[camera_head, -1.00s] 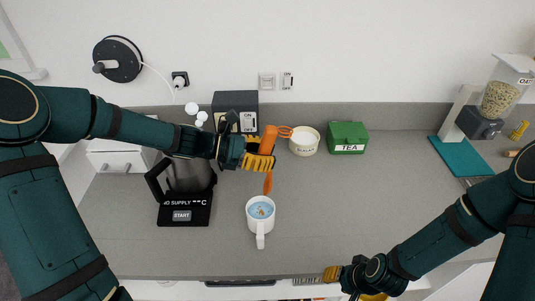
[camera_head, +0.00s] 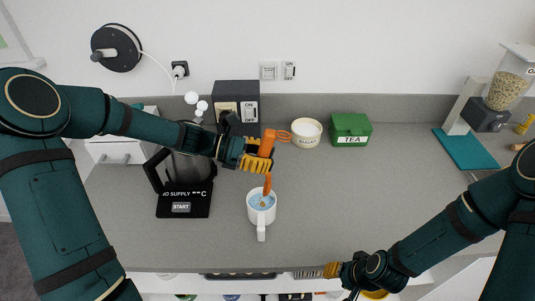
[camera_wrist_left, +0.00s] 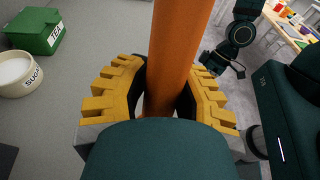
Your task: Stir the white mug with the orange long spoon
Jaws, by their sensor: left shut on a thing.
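My left gripper (camera_head: 257,160) is shut on the orange long spoon (camera_head: 267,142), which it holds nearly upright behind and above the mug. In the left wrist view the spoon's thick handle (camera_wrist_left: 176,55) passes between the yellow fingers (camera_wrist_left: 160,95). The spoon's lower end reaches to the white mug's opening in the head view; I cannot tell how deep it is. The white mug (camera_head: 261,217) stands upright on the counter with bluish liquid inside and its handle toward me. My right gripper (camera_head: 335,270) is over the counter's front edge; its finger opening is not clear.
A kettle (camera_head: 190,172) on a black base stands left of the mug. A sugar bowl (camera_head: 306,133) and a green tea box (camera_head: 350,130) stand behind right. A cereal dispenser (camera_head: 497,95) is far right. The counter (camera_head: 370,190) right of the mug is clear.

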